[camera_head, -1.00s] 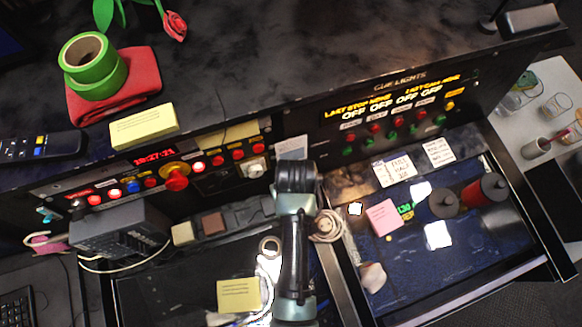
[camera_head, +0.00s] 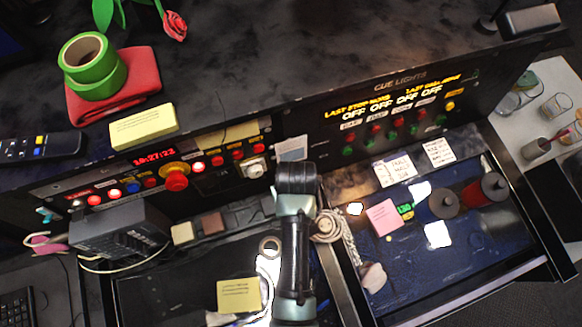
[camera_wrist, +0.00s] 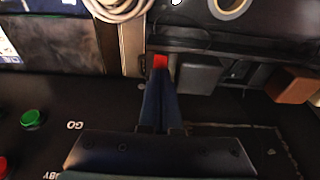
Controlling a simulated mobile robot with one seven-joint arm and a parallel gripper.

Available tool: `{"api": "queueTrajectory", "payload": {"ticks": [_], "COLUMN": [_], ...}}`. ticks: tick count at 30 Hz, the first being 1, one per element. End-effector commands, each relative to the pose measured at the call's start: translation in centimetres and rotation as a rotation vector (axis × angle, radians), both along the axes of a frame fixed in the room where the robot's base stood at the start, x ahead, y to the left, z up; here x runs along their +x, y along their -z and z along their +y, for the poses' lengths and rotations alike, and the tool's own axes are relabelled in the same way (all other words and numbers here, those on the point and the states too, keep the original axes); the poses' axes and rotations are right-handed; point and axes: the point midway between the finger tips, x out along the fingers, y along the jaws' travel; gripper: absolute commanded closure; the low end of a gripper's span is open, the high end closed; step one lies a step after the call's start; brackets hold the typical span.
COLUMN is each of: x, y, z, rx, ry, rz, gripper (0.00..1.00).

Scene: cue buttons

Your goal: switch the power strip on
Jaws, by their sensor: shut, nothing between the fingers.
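My gripper (camera_wrist: 160,76) shows in the wrist view with its two dark fingers together and nothing between them. A small red piece (camera_wrist: 160,61) lies right at the fingertips. It may be the power strip's switch, but most of its surroundings are dark, and I cannot tell touching from just above. A grey block (camera_wrist: 200,75) sits just right of the fingertips, and a brown block (camera_wrist: 292,85) lies farther right. In the head view my arm hides the fingers and the spot below them. I cannot make out the whole power strip in either view.
A control panel with red buttons (camera_head: 198,168) and a cue lights panel (camera_head: 395,105) stand behind. A coiled cable (camera_head: 327,226) lies beside my arm. The right tray holds a pink note (camera_head: 383,217) and a red-and-black spool (camera_head: 483,190). A yellow note (camera_head: 239,294) lies front left.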

Motion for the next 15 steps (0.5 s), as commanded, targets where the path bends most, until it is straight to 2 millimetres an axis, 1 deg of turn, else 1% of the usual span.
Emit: {"api": "queueTrajectory", "payload": {"ticks": [1,3,15], "x": [0.0,0.1,0.2], "y": [-0.8,-1.4,-4.5], "z": [0.0,0.0,0.0], "rx": [0.000,0.000,0.001], "ry": [0.000,0.000,0.000], "rz": [-0.001,-0.002,-0.005], "gripper": [1.00,1.00,1.00]}}
